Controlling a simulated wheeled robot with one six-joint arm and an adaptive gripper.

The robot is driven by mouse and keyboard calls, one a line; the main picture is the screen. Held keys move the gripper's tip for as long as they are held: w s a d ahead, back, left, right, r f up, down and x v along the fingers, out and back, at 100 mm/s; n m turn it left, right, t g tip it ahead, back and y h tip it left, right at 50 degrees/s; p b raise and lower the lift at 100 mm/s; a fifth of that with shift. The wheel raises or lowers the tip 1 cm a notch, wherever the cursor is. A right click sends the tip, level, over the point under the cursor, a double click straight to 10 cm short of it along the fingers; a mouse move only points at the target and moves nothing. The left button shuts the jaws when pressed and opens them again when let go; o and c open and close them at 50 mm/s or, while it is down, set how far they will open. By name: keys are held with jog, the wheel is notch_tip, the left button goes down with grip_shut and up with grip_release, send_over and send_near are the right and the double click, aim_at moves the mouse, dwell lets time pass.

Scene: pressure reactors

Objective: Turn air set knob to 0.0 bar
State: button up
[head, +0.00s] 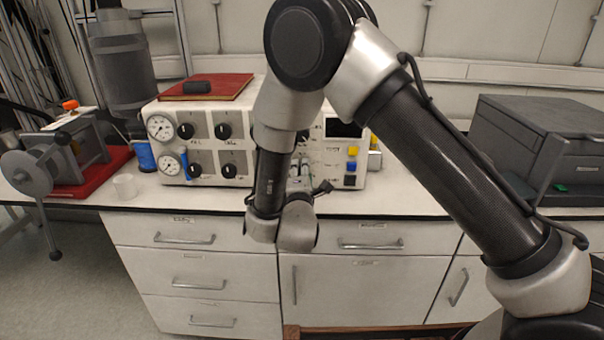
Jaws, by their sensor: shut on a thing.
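The white control box (250,118) stands on the bench with its knob panel facing me. Black knobs show on its left half, among them an upper knob (223,131) and a lower knob (229,170). My forearm and wrist hang in front of the middle of the panel. My gripper (302,172) points at the panel just right of the wrist and is mostly hidden by it. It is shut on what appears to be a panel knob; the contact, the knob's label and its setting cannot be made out.
Two gauges, an upper one (160,127) and a lower one (169,165), sit at the panel's left. A red book (230,85) lies on the box. Bare bench (410,190) lies right of the box.

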jog(key=shift+d+f, duration=0.1)
jog(key=shift+f, duration=0.05)
jog(key=o, duration=1)
jog(key=shift+s, duration=0.1)
jog(key=s, duration=1.2)
jog(key=shift+a, duration=0.25)
